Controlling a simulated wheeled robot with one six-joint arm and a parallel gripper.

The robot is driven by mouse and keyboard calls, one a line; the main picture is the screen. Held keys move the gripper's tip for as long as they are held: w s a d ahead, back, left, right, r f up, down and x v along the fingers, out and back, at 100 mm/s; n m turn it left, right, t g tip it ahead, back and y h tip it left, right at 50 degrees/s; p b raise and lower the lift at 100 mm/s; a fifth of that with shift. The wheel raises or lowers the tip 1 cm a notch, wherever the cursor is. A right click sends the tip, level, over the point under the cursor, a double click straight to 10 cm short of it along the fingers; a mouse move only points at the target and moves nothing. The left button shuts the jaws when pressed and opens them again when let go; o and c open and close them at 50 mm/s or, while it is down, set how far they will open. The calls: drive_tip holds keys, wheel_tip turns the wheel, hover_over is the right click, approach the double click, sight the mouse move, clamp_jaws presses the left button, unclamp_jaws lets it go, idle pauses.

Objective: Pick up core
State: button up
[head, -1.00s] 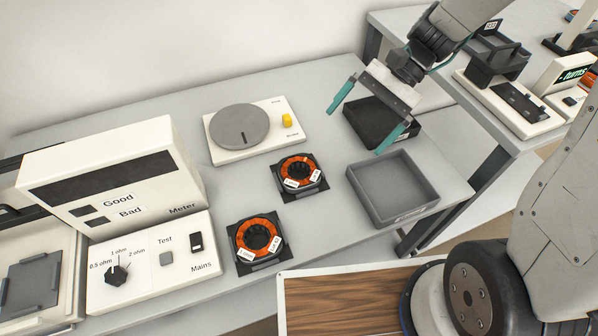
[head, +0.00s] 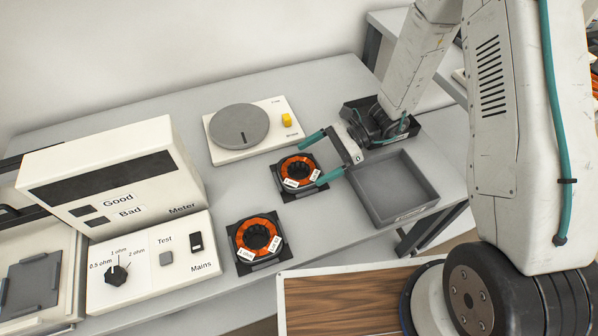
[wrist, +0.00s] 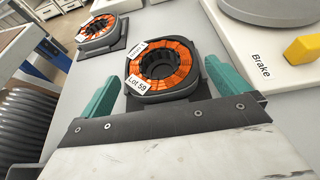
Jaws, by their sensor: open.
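Two wound cores with orange wire and white labels sit on black square bases on the grey table. The farther core (head: 298,171) lies in front of the turntable, and its label reads "Lot 59" in the wrist view (wrist: 178,66). The nearer core (head: 257,240) lies beside the meter's control panel; it shows at the upper left of the wrist view (wrist: 99,28). My gripper (head: 317,157) is open and empty. Its teal fingers (wrist: 170,90) point at the farther core, one toward each side. Whether they touch it I cannot tell.
The turntable (head: 238,127) with a yellow brake knob stands behind the core. An empty grey tray (head: 398,212) lies to the right, beside my gripper. The meter (head: 112,172) stands at left. Bare table lies between the cores and the turntable.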

sight(304, 167)
drive_tip(key=shift+x, duration=1.9)
drive_tip(key=c, duration=1.3)
drive_tip(key=shift+r, duration=0.15)
